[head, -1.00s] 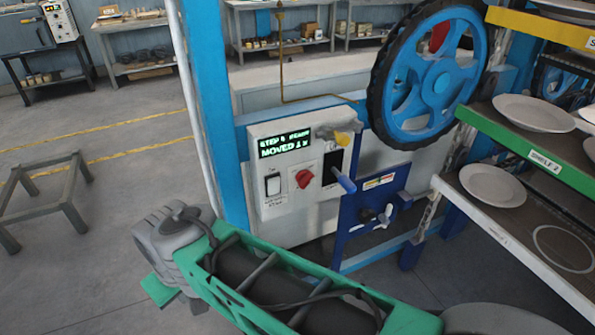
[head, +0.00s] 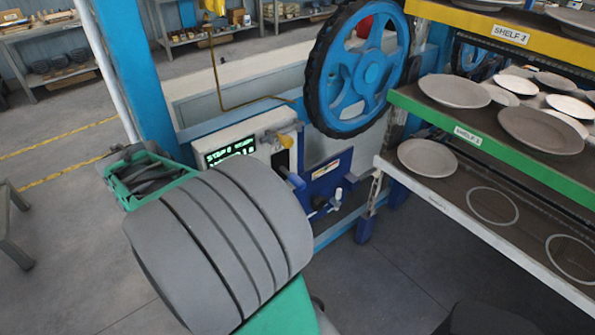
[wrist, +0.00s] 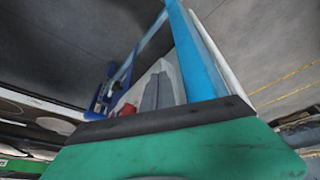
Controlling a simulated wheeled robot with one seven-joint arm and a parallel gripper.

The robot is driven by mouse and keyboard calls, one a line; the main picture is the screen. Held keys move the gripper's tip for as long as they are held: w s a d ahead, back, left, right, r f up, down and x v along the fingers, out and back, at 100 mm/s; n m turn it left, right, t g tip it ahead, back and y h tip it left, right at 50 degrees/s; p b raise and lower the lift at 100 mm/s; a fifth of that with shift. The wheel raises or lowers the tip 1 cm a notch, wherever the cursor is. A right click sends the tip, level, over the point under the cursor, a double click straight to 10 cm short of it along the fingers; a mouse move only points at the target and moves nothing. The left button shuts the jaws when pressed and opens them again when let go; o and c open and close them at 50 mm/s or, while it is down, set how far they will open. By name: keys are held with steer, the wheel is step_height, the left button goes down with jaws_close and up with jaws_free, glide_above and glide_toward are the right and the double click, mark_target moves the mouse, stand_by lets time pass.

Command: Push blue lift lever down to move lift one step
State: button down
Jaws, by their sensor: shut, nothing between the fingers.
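In the wrist view my gripper (wrist: 158,85) shows as two grey fingers side by side, shut and empty. They point toward the pale panel with a red knob (wrist: 128,108). The lever is not clear in the wrist view, and I cannot tell any contact. My gripper is hidden in the head view.
A large blue handwheel (head: 362,75) stands above and right of the panel. Shelves with plates, including the green-edged shelf (head: 490,145), fill the right side. A blue post (head: 135,70) stands left of the panel.

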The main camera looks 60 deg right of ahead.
steer(key=s+d+m+g+p, duration=0.1)
steer(key=s+d+m, duration=0.3)
steer(key=d, duration=0.3)
steer(key=s+d+m+g+h+p, duration=0.1)
steer(key=s+d+m+g+p, duration=0.1)
steer(key=s+d+m, duration=0.2)
steer(key=s+d+r+m+g+h+p, duration=0.1)
steer(key=s+d+m, duration=0.3)
steer(key=d, duration=0.6)
steer(key=shift+s+d+g+p, duration=0.2)
steer(key=shift+g+p, duration=0.35)
steer(key=shift+g, duration=0.05)
